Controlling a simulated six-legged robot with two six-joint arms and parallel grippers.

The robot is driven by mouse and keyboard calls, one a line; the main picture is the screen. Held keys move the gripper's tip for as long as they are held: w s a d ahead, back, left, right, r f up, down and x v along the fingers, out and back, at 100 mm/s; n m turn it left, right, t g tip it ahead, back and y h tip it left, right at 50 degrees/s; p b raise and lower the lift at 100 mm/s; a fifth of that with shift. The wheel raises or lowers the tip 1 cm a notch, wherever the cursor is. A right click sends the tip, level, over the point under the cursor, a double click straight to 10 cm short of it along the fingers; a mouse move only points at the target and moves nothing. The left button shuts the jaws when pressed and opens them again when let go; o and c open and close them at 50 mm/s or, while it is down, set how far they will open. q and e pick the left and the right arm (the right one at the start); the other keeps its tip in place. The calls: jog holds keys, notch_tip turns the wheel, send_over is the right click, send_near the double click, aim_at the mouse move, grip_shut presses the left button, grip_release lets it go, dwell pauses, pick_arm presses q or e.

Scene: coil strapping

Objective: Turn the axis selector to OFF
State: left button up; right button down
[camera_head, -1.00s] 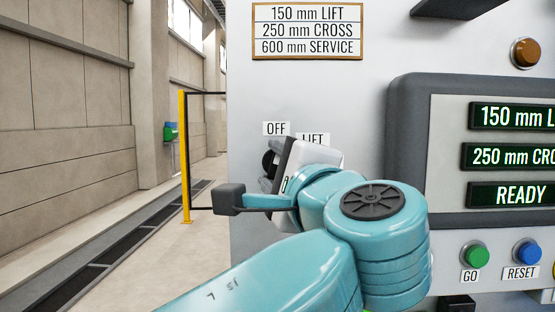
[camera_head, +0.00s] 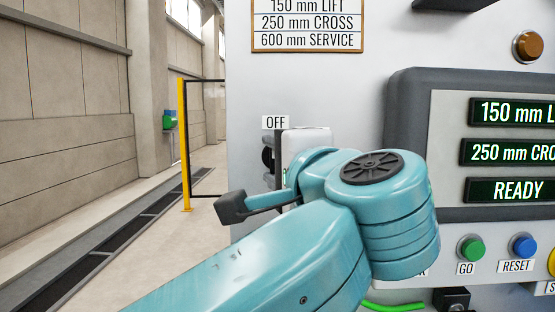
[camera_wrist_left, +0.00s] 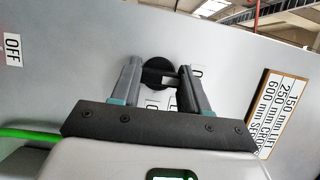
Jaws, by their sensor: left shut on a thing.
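The axis selector (camera_wrist_left: 157,68) shows in the left wrist view as a round black knob on the grey panel. My left gripper (camera_wrist_left: 163,78) reaches it with one finger on each side and is shut on its grip bar. Other labels by the knob are partly hidden by the fingers. In the head view the OFF label (camera_head: 275,122) sits above my left wrist, which covers most of the selector. My right gripper is not in view.
Right of my arm are a display reading READY (camera_head: 518,190), a green GO button (camera_head: 471,248) and a blue RESET button (camera_head: 523,246). A yellow post (camera_head: 184,145) stands at the left, beside a clear floor. A green cable (camera_wrist_left: 30,135) shows in the wrist view.

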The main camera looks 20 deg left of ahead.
pick_arm(q)
jog(key=shift+f, duration=0.1)
jog(key=o, duration=1.1)
jog(key=shift+s, duration=0.15)
jog(key=shift+c, duration=0.2)
jog(key=shift+d, duration=0.1)
jog(key=b+v, duration=0.1)
jog(key=v, duration=1.5)
jog(key=shift+b, duration=0.3)
jog(key=shift+s, duration=0.2)
